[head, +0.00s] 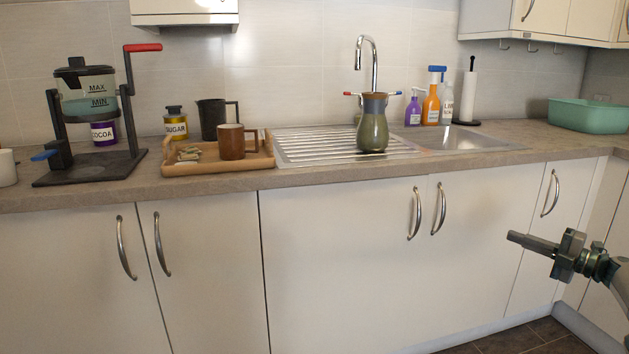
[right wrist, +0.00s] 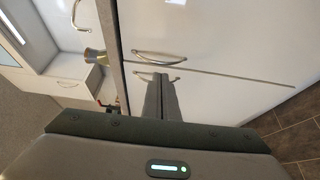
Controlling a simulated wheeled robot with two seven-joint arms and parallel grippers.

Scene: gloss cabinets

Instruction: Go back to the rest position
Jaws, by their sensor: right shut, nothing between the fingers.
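My right gripper (head: 514,238) is at the right of the head view, in front of the lower cabinet doors and below the counter's edge. Its fingers are together with nothing between them. In the right wrist view its fingers (right wrist: 162,97) point at a white cabinet door with a curved metal handle (right wrist: 160,57). I cannot tell how far the fingers are from the door. My left gripper is not in view.
The counter (head: 300,178) holds a press-like machine (head: 88,110), a wooden tray (head: 215,167) with a brown mug (head: 231,141), a green vase-like pot (head: 373,125) by the sink (head: 455,138), and a green basin (head: 590,115). The cabinet doors are shut. Dark floor tiles (head: 510,340) show clear.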

